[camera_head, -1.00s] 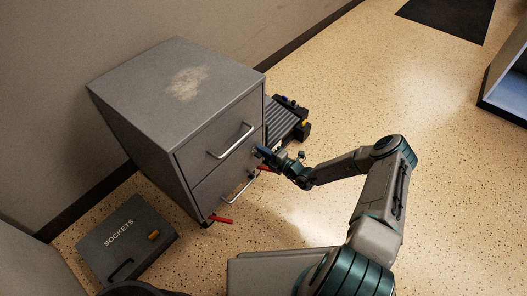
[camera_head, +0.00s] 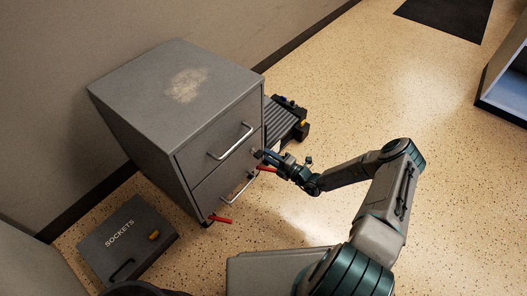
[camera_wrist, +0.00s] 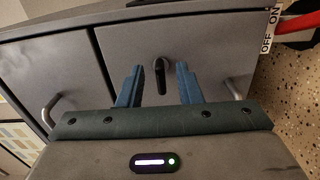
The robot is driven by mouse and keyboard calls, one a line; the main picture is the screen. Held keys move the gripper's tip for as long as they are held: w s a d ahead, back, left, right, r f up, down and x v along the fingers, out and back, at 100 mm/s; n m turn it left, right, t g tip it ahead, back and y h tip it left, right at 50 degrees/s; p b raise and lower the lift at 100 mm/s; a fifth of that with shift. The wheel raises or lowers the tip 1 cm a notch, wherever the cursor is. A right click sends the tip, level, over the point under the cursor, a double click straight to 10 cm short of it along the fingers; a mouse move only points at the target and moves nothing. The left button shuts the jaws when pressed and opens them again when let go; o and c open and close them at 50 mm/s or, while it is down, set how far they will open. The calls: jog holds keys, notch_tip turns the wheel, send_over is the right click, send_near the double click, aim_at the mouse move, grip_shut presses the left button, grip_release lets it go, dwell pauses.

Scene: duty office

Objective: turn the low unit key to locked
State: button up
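The low unit (camera_head: 185,95) is a grey cabinet with two drawers with bar handles, seen at centre left in the head view. In the wrist view its front (camera_wrist: 215,50) fills the upper part. The small dark key (camera_wrist: 160,76) sticks out of that front and looks lengthwise up and down in this picture. My gripper (camera_wrist: 159,66) is open, with one blue finger on each side of the key and a gap on both sides. In the head view my gripper (camera_head: 268,157) is at the cabinet's right front edge, and the key is too small to make out.
A case marked SOCKETS (camera_head: 126,238) lies on the floor at left. A red lever (camera_head: 221,219) is at the cabinet's lower front; an ON/OFF label (camera_wrist: 270,30) shows in the wrist view.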

jog(key=p+v, duration=0.2)
jog(key=v, duration=0.7)
jog(key=shift+s+d, duration=0.2)
jog(key=shift+s, duration=0.1)
jog(key=shift+r, duration=0.1)
jog(key=s+a+r+n+g+h+p, duration=0.1)
jog(key=s+r+n+g+p, duration=0.2)
jog(key=r+n+g+p, duration=0.7)
jog(key=s+a+r+n+t+h, duration=0.15)
jog(key=r+n, duration=0.55)
jog(key=r, duration=0.9)
jog(key=s+a+r+n+g+h+p, duration=0.1)
jog(key=s+r+n+g+p, duration=0.2)
jog(key=r+n+g+p, duration=0.7)
jog(key=s+d+r+n+t+h+p, duration=0.1)
jog(key=s+r+n+t+h+p, duration=0.2)
jog(key=r, duration=1)
jog(key=s+d+r+n+t+h+p, duration=0.1)
jog(key=s+r+n+t+h+p, duration=0.2)
jog(key=s+r+n, duration=0.4)
jog(key=s+d+r+n+t+h+p, duration=0.2)
jog(key=s+r+n+t+h+p, duration=0.1)
jog(key=r, duration=1.6)
jog(key=s+n+h+p, duration=0.1)
jog(key=s+n+p, duration=0.1)
jog(key=s+n, duration=0.1)
jog(key=shift+n+p, duration=0.35)
jog(key=shift+n, duration=0.35)
jog(key=shift+s, duration=0.1)
